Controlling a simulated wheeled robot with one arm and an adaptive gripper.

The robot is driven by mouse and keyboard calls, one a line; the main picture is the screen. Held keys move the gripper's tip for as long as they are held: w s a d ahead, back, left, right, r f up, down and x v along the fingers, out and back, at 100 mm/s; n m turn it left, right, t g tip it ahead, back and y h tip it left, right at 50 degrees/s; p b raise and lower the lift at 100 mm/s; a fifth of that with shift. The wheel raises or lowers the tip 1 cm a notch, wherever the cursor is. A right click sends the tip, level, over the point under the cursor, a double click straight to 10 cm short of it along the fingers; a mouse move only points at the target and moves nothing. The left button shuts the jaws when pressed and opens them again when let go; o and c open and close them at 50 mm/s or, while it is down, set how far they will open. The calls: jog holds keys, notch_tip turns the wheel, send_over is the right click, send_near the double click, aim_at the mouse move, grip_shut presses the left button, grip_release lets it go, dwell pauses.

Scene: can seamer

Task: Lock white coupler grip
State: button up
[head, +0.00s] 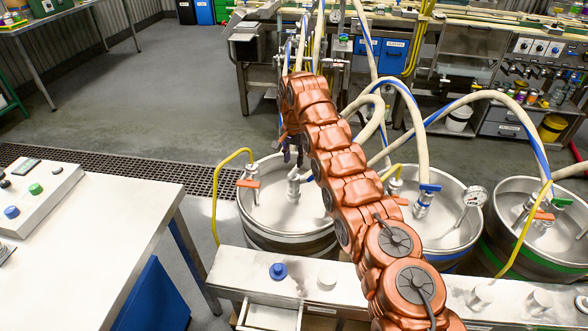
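The left keg (262,222) stands open-topped behind the steel bench. A pale coupler (293,187) rises from the middle of its top, partly hidden by my arm. I take this as the white coupler, but its grip cannot be made out clearly. My copper arm reaches from the lower right up across the view and bends down at its far end. My gripper (292,157) is dark and points down just above the pale coupler. Its fingers are small and partly hidden, so I cannot tell whether they are open or touch the coupler.
A blue-grip coupler (425,198) sits on the middle keg, and a green-grip coupler (560,204) on the right keg. Orange-handled valves, yellow hoses and thick beige hoses (480,98) crowd around. A steel bench (235,272) stands in front. The floor at left is clear.

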aim_at(294, 169)
jog(key=shift+d+f+p, duration=0.1)
jog(key=shift+f+p, duration=0.2)
jog(key=shift+f, duration=1.8)
grip_shut()
